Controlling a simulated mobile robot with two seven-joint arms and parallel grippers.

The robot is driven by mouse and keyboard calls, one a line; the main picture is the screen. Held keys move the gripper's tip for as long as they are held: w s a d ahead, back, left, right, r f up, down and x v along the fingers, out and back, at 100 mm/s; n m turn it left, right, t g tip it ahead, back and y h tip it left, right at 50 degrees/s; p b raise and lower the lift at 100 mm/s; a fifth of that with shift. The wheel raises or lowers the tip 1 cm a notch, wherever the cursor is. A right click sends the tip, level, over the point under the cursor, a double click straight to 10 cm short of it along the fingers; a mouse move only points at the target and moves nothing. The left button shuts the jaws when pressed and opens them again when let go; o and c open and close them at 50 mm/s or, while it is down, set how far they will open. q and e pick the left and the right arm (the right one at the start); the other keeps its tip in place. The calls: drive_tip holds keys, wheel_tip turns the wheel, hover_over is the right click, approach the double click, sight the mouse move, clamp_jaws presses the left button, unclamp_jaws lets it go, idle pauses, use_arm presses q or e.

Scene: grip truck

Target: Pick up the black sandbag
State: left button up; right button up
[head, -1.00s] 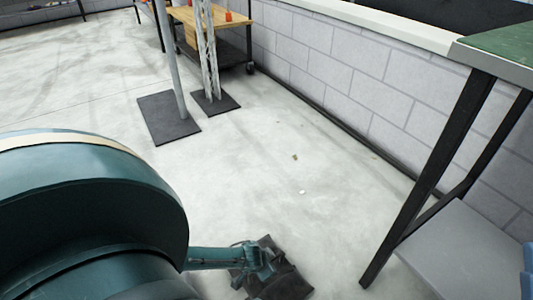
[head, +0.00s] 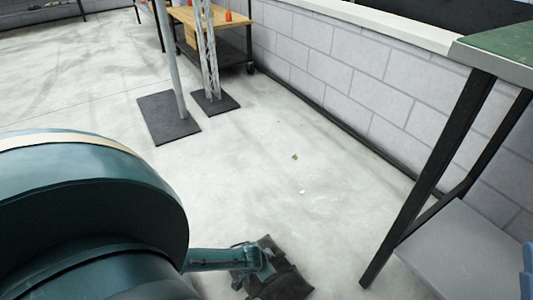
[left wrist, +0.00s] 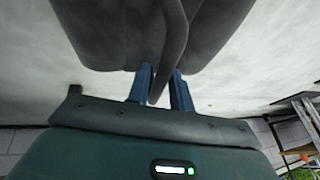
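The black sandbag (head: 284,284) lies on the pale floor at the bottom of the head view, partly under my left gripper (head: 264,260). In the left wrist view, its dark grey halves (left wrist: 105,40) fill the top of the picture. A narrow dark strap or fold of the bag (left wrist: 166,62) runs down between the two blue fingers of my left gripper (left wrist: 161,80). The fingers are close together, with this strap between them. My right gripper is in neither view.
A table (head: 500,45) with dark legs and a low grey shelf (head: 455,250) stands at the right. A block wall (head: 350,85) runs behind it. Stands on dark base plates (head: 168,118) and a wooden cart (head: 235,18) are farther back. The middle floor is mostly clear.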

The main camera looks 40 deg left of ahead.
use_arm(q)
clamp_jaws()
drive_tip(key=shift+d, duration=0.15)
idle(0.8)
drive_tip(key=shift+w+r, duration=0.2)
drive_tip(key=shift+w, duration=0.05)
